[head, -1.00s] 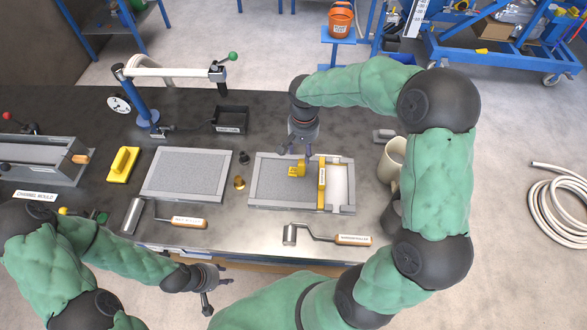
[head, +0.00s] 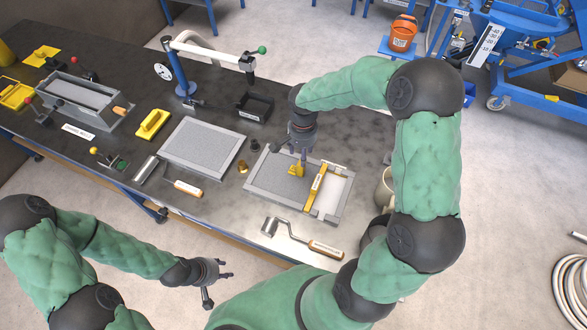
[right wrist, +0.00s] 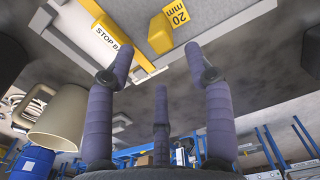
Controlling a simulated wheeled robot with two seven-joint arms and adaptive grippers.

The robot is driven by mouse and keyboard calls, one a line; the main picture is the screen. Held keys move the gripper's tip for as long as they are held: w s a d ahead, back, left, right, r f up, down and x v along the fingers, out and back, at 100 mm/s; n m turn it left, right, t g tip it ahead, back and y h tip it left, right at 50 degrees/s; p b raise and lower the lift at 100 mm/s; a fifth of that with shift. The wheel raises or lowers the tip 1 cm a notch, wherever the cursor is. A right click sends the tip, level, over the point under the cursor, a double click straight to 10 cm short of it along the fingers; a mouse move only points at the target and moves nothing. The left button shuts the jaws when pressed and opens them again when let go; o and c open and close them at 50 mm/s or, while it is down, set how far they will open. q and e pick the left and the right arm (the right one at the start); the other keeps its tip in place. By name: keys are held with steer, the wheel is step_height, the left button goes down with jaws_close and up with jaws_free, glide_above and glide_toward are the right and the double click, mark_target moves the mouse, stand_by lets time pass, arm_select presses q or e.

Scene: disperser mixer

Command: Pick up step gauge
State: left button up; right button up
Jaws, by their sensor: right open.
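The step gauge (head: 297,171) is a small yellow stepped block on the grey surface of the framed mould on the bench. In the right wrist view the step gauge (right wrist: 161,34) shows a "20 mm" label and lies beyond the fingertips, between their lines. My right gripper (head: 301,157) points down just above it; its fingers (right wrist: 159,52) are spread and empty. From these views I cannot tell whether a finger touches the gauge. My left gripper (head: 226,269) is open and empty, in front of the bench and away from the gauge.
A yellow stop bar (head: 314,188) crosses the same mould (head: 262,196), close to the gauge's right. A roller (head: 290,236) lies in front. A beige cup (head: 384,188) stands to the right, partly behind my arm. A second filled mould (head: 203,146) lies to the left.

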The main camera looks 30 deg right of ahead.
step_height(320, 180, down, 4)
steer(key=shift+f+b, duration=0.25)
steer(key=shift+b, duration=0.15)
steer(key=shift+w+d+f+b, duration=0.1)
steer(key=shift+f+b, duration=0.2)
steer(key=shift+f, duration=1)
steer(key=shift+w+d+f+b, duration=0.1)
steer(key=shift+f+b, duration=0.15)
steer(key=shift+f, duration=1)
jaws_close()
jaws_free()
steer(key=shift+r, duration=0.1)
